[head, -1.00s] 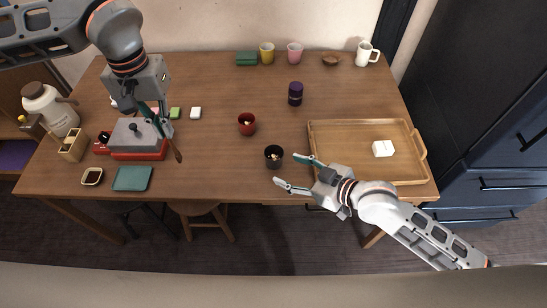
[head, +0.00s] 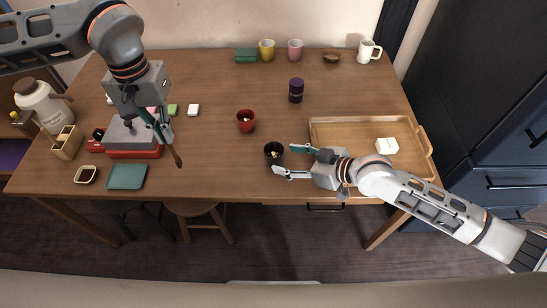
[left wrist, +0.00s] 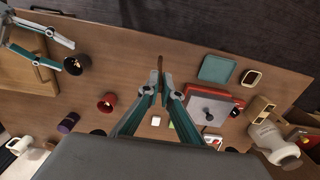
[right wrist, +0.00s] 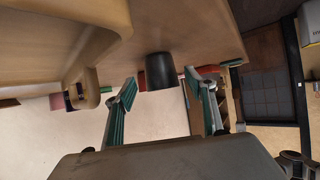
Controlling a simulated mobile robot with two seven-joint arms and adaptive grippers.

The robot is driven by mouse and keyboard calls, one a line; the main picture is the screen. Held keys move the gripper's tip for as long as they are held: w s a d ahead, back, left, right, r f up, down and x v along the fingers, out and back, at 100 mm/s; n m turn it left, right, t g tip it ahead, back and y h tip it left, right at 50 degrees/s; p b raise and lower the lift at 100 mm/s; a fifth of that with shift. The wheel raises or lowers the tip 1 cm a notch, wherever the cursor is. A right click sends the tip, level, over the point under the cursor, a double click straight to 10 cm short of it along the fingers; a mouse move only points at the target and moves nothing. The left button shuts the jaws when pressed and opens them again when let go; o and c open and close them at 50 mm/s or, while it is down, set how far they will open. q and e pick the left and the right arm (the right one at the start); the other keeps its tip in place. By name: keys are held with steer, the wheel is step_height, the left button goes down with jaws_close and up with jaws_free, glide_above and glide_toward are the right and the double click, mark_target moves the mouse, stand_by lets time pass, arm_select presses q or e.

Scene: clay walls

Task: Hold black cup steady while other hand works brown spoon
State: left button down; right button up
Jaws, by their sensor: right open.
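The black cup (head: 273,152) stands upright near the table's front edge, with small pale bits inside. My right gripper (head: 284,160) is open beside it, its fingers pointing at the cup from the right. In the right wrist view the black cup (right wrist: 160,72) shows ahead, between the two spread fingertips, which do not appear to touch it. The brown spoon (head: 177,156) is held by my left gripper (head: 162,134), slanting down over the left part of the table. In the left wrist view the spoon (left wrist: 160,63) sticks out from the closed fingertips.
A red cup (head: 245,121) and a purple container (head: 296,90) stand behind the black cup. A wooden tray (head: 345,126) with a white block (head: 387,146) lies to the right. The table between spoon and black cup is clear.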

mark_target(274, 156)
arm_select(q)
steer(key=shift+f+b, duration=0.65)
steer(key=shift+f, duration=0.5)
arm_select(e)
steer(key=shift+x, duration=2.55)
steer(key=shift+c, duration=0.4)
steer(key=c, duration=0.7)
arm_select(q)
steer(key=w+d+r+t+h, duration=0.15)
steer(key=w+d, duration=0.25)
steer(key=d, duration=0.7)
steer(key=w+d+r+h, duration=0.1)
steer(key=w+d+r, duration=0.15)
steer(key=d, duration=0.85)
arm_select(e)
steer(key=shift+d, duration=0.1)
arm_select(q)
step_height(274, 156, down, 11)
steer(key=shift+w+d, duration=0.2)
steer(key=shift+w, duration=0.15)
